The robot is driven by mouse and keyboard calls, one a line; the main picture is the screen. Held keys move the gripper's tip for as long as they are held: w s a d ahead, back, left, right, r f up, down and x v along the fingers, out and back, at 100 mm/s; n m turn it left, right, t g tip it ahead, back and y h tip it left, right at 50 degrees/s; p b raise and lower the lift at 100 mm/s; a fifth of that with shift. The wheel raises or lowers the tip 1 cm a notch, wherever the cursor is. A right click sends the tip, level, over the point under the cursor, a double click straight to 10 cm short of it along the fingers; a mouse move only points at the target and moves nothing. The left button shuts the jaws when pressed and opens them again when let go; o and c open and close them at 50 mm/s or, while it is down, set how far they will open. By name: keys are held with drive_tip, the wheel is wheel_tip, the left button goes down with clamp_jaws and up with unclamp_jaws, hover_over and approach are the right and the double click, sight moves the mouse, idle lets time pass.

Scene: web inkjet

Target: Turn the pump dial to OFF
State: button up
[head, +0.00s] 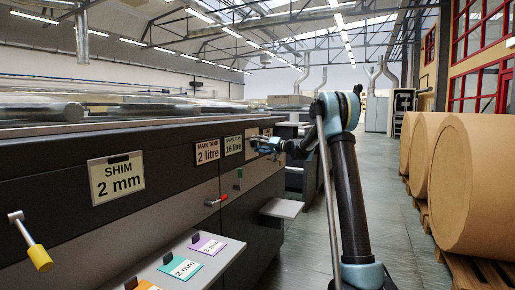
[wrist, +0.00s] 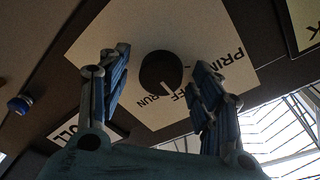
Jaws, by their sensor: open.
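The pump dial (wrist: 160,72) is a round black knob on a white plate (wrist: 120,32) marked PRIME, OFF and RUN in the wrist view. The PRIME and OFF lettering is partly covered by a finger. A pale pointer mark on the knob points down in the picture, toward the RUN and OFF lettering; I cannot tell exactly which. My gripper (wrist: 161,64) is open, with one blue-grey finger on each side of the dial and gaps visible between. In the head view my gripper (head: 268,145) is at the machine's dark upper panel, hiding the dial.
Signs reading SHIM 2 mm (head: 116,178), MAIN TANK 2 litre (head: 207,152) and 16 litre (head: 233,146) line the panel. Large brown rolls (head: 470,180) stand right; the aisle floor (head: 305,245) looks clear.

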drive_tip(key=c, duration=1.1)
drive_tip(key=shift+d+m, duration=0.1)
drive_tip(key=shift+m, duration=0.3)
drive_tip(key=o, duration=1.1)
drive_tip(key=shift+w, duration=0.1)
drive_tip(key=v, duration=1.2)
